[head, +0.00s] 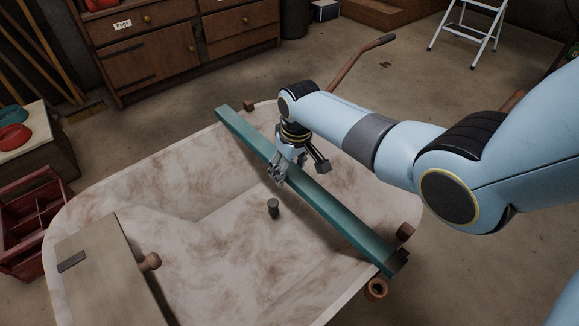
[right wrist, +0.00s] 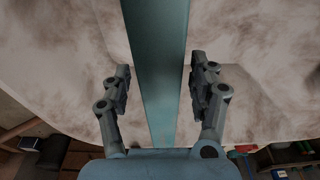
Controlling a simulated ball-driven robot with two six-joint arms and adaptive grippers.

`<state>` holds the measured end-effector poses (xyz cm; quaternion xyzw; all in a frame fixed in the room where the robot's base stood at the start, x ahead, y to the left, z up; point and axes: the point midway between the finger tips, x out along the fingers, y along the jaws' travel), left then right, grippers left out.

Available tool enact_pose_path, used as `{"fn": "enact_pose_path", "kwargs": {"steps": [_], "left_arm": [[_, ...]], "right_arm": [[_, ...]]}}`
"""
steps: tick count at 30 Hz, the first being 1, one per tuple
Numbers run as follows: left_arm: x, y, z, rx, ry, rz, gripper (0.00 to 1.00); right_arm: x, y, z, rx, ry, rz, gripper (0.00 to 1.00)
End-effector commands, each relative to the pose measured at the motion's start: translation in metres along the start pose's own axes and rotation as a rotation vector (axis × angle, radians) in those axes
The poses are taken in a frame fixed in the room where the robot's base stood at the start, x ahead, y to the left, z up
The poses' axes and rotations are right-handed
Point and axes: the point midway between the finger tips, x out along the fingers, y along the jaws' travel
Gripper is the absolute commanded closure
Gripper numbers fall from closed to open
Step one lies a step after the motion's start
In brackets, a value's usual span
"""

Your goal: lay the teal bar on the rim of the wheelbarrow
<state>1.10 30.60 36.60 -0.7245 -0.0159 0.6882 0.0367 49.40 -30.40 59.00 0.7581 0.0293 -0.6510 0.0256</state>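The long teal bar (head: 340,222) lies slantwise across the pale, brown-stained wheelbarrow (head: 85,195). Its far end is by the far rim and its near end by the right rim; I cannot tell whether it touches the rim at both ends. My right gripper (head: 297,172) is at the bar, left of its middle, with one finger on each side. In the right wrist view the bar (right wrist: 158,50) runs between the parted fingers of the gripper (right wrist: 161,85), with a narrow gap on each side. My left gripper is not in view.
A short dark peg (head: 273,207) stands inside. A brown handle (head: 345,75) sticks out behind. Drawers (head: 150,55), a red crate (head: 35,220) and a stepladder (head: 470,30) stand around.

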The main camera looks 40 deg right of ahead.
Motion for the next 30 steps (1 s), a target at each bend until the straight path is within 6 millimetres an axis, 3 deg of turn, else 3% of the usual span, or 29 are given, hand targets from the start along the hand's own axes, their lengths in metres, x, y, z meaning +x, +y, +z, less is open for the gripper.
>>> {"fn": "enact_pose_path", "kwargs": {"steps": [9, 14, 24, 30], "left_arm": [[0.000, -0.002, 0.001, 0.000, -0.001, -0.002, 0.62], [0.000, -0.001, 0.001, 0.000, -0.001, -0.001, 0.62], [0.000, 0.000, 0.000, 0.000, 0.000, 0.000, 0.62], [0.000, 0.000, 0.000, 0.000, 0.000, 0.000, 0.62]], "right_arm": [[0.000, 0.000, 0.002, 0.000, -0.003, 0.000, 0.31], [-0.011, 0.000, 0.001, 0.000, -0.001, 0.000, 0.31], [-0.080, 0.001, 0.000, -0.001, 0.002, 0.001, 0.31], [-0.111, 0.000, 0.000, 0.000, 0.000, 0.000, 0.31]]}}
